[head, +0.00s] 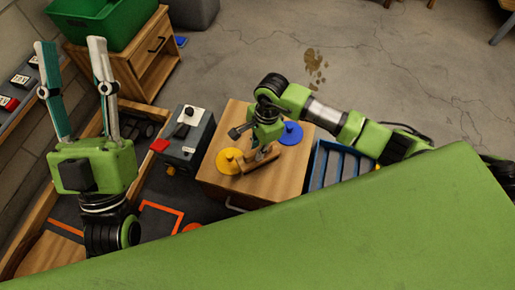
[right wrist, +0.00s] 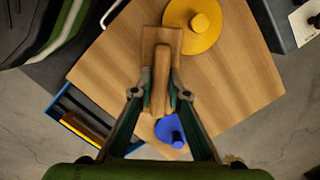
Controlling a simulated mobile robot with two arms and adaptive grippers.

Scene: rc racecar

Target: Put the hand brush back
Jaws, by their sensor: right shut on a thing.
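The hand brush (head: 262,163) is a brown wooden piece with a narrow handle, over the top of a wooden cabinet (head: 222,178). My right gripper (head: 265,150) points down and is shut on it. In the right wrist view, the brush (right wrist: 161,42) reaches up between the two fingertips of my right gripper (right wrist: 160,93). I cannot tell whether the brush touches the cabinet top. My left gripper (head: 70,45) is raised at the left, its fingers wide apart and empty.
On the cabinet stand a yellow knobbed disc (head: 228,163), left of the brush, and a blue one (head: 290,134), right of it. A blue slatted rack (head: 322,160) adjoins on the right, a grey box (head: 198,135) on the left. A green bin (head: 105,22) stands behind.

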